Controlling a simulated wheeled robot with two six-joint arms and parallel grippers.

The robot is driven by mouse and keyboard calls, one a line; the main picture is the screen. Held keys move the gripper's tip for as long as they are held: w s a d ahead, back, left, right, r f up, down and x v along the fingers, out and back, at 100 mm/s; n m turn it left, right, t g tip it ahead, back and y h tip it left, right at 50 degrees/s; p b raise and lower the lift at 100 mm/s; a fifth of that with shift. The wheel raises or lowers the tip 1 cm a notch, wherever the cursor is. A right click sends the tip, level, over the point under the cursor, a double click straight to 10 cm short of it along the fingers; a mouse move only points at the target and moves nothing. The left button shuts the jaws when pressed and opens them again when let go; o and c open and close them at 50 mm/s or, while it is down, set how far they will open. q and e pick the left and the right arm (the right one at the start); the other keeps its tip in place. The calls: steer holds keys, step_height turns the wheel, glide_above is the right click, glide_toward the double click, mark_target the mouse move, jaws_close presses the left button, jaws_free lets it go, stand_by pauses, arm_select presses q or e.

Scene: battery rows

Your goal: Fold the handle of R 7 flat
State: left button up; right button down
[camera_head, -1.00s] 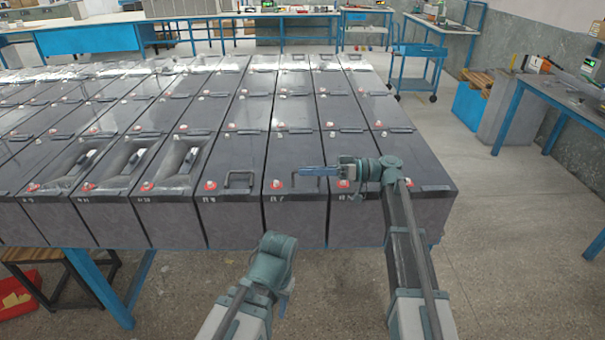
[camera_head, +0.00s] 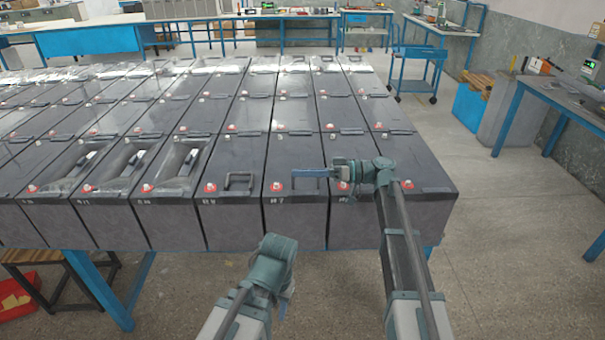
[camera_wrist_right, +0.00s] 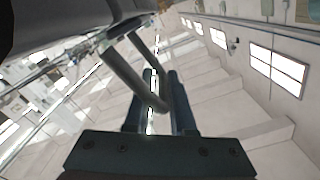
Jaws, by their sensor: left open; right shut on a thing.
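Battery R 7 (camera_head: 294,213) stands in the front row, with its label on the front face and a red terminal cap (camera_head: 276,186) on top. My right gripper (camera_head: 297,173) reaches in from the right, low over its front top. In the right wrist view, the dark bar handle of R 7 (camera_wrist_right: 128,70) lies at the fingertips, and the gripper (camera_wrist_right: 160,92) is shut on it. The handle looks raised off the lid, but its exact angle is hard to tell. My left gripper (camera_head: 286,298) is open and empty, in front of the row and below the battery tops.
Battery R 8 (camera_head: 233,222) stands close on the left with its own handle (camera_head: 240,180). Another battery (camera_head: 420,205) stands on the right, partly under my right arm. Several rows of batteries fill the space behind. The floor (camera_head: 510,260) at right is clear.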

steer(key=shift+w+r+m, duration=0.1)
steer(key=shift+m, duration=0.3)
steer(key=shift+w+m, duration=0.6)
steer(key=shift+m, duration=0.4)
steer(key=shift+w+f+m, duration=0.1)
steer(key=shift+w+m, duration=0.4)
steer(key=shift+m, duration=0.5)
steer(key=shift+w+f+m, duration=0.1)
steer(key=shift+w+m, duration=0.4)
steer(key=shift+m, duration=0.5)
steer(key=shift+w, duration=0.1)
steer(key=c, duration=0.9)
jaws_free()
steer(key=d, duration=1.4)
steer(key=shift+a, duration=0.1)
